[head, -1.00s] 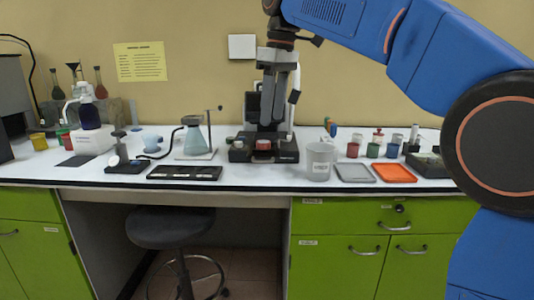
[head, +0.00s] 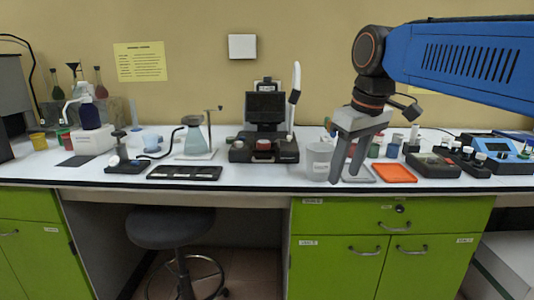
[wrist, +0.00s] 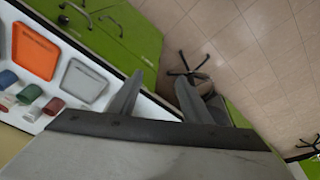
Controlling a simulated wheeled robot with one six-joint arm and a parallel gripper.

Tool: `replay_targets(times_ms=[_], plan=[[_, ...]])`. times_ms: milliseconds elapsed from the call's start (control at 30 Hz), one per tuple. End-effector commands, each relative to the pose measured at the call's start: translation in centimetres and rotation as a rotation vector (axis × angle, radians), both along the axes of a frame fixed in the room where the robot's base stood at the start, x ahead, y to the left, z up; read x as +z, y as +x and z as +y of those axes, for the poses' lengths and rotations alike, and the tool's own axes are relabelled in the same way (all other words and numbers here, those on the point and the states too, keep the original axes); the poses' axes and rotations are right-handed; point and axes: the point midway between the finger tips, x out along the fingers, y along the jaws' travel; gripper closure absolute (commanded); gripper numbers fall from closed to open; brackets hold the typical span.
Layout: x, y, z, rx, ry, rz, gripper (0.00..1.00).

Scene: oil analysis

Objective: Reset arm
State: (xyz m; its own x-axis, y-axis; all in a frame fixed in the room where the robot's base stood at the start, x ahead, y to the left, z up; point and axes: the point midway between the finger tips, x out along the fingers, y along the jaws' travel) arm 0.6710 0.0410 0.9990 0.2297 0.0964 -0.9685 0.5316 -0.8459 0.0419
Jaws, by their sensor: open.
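My gripper (head: 344,180) is open and empty in the head view. Its two dark grey fingers point down in front of the bench, over the grey tray (head: 358,174) and beside the grey beaker (head: 318,160). The wrist view also shows the open fingers of my gripper (wrist: 158,100), with the bench edge and floor beyond them. My blue arm reaches in from the upper right of the head view.
The white bench (head: 240,180) holds a black instrument (head: 264,130), a flask stand (head: 196,140), a black tray (head: 185,173) and an orange tray (head: 395,173). Green cabinets (head: 340,265) and a stool (head: 170,228) are below. The wall above the bench is largely clear.

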Motion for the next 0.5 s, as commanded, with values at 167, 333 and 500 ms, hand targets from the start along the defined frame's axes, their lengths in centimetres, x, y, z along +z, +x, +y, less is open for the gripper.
replay_targets(times_ms=[167, 333, 500], plan=[[-4.8, -4.4, -3.7, -0.139, 0.019, -0.034, 0.56], [-10.0, -8.6, -6.6, -0.268, 0.038, -0.066, 0.56], [-15.6, -12.8, -8.9, -0.393, 0.057, -0.102, 0.56]])
